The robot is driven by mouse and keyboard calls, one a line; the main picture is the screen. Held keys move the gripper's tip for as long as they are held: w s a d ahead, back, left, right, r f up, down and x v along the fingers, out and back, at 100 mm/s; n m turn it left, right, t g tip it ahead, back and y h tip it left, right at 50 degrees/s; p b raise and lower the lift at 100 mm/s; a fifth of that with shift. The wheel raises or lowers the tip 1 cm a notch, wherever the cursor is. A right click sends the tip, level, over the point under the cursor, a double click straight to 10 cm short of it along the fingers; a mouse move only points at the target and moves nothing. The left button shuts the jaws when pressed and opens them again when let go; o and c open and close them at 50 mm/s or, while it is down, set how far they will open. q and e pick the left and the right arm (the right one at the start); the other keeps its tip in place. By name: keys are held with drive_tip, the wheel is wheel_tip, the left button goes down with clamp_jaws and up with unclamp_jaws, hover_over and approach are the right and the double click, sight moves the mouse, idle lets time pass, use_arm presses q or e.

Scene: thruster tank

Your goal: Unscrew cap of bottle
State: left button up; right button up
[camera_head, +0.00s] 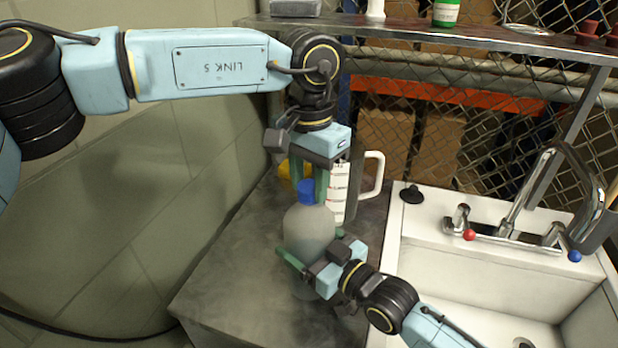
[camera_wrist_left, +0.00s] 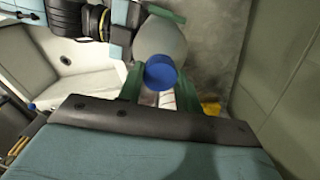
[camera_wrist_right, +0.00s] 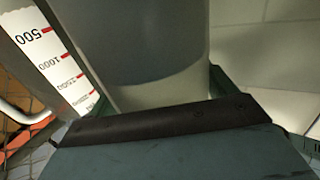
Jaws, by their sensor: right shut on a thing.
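A grey translucent bottle (camera_head: 309,232) with a blue cap (camera_head: 306,192) stands upright on the grey counter. My right gripper (camera_head: 312,262) is shut around the bottle's body from the front right. The bottle (camera_wrist_right: 155,50) fills the middle of the right wrist view between the green fingers. My left gripper (camera_head: 308,180) points down from above, with its green fingers on either side of the cap. In the left wrist view the cap (camera_wrist_left: 160,73) lies between the fingertips, which look open around it; contact is hard to judge.
A white sink (camera_head: 470,268) with a tap (camera_head: 520,200) is at right. The counter (camera_head: 225,285) is bare at front left.

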use_arm(q)
drive_tip(key=c, duration=0.3)
drive_tip(key=n, duration=1.1)
drive_tip(key=shift+n, duration=0.3)
drive_tip(key=n, duration=0.3)
drive_tip(key=shift+n, duration=0.3)
drive_tip(key=n, duration=0.7)
drive_tip(key=shift+r, duration=0.1)
drive_tip(key=n, duration=3.1)
drive_tip(key=shift+r+n, duration=0.1)
drive_tip(key=shift+n, duration=0.3)
